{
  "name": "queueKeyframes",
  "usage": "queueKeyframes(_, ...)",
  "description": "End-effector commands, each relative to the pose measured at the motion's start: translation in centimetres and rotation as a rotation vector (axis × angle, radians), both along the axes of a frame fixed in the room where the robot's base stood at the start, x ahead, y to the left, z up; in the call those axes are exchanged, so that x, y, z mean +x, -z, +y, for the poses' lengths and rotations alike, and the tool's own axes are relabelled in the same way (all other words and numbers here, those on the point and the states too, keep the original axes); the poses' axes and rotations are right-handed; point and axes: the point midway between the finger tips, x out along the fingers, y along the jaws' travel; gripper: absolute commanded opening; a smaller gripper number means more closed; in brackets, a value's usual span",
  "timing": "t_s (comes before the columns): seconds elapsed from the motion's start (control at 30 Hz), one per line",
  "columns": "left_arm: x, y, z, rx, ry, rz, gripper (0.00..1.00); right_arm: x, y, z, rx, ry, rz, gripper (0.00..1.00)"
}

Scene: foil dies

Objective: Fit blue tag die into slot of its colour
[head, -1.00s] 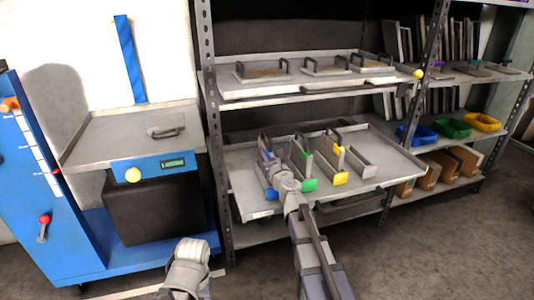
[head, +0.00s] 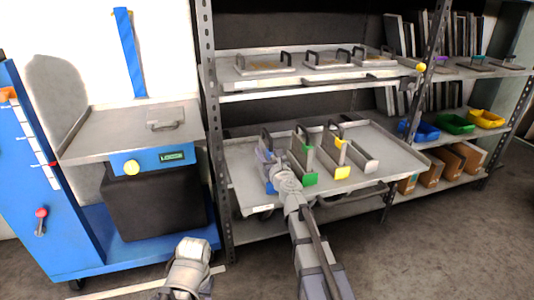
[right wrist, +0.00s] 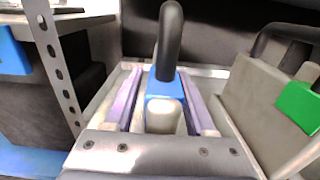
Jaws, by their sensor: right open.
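The blue tag die (head: 271,187) stands upright at the left of the lower pull-out tray (head: 372,133), mostly hidden by my arm in the head view. In the right wrist view its blue part (right wrist: 163,86) and dark arched handle (right wrist: 171,38) show between my fingers. My right gripper (right wrist: 163,104) is open, with one finger on each side of the blue part; contact cannot be told. A green-tagged plate (head: 308,179) and a yellow-tagged plate (head: 342,173) stand to its right.
An upper shelf (head: 300,82) with handled plates hangs above the tray. A rack post (head: 215,150) stands close at left. A blue-fronted bench (head: 125,130) is further left. Blue (head: 424,132), green (head: 456,124) and yellow (head: 487,119) bins sit at right.

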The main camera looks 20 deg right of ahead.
Motion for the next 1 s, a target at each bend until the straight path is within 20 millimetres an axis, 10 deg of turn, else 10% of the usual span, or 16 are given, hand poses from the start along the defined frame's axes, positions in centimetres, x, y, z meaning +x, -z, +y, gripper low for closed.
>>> queueKeyframes(0.37, 0.0, -0.2, 0.0, 0.000, 0.001, 0.000, 0.52, -0.6, -0.2, 0.0, 0.000, 0.000, 0.000, 0.55)
queueKeyframes(1.0, 0.0, -0.2, 0.0, 0.000, 0.001, 0.000, 0.52, -11.6, -0.2, -0.4, 0.000, 0.001, 0.000, 0.55)
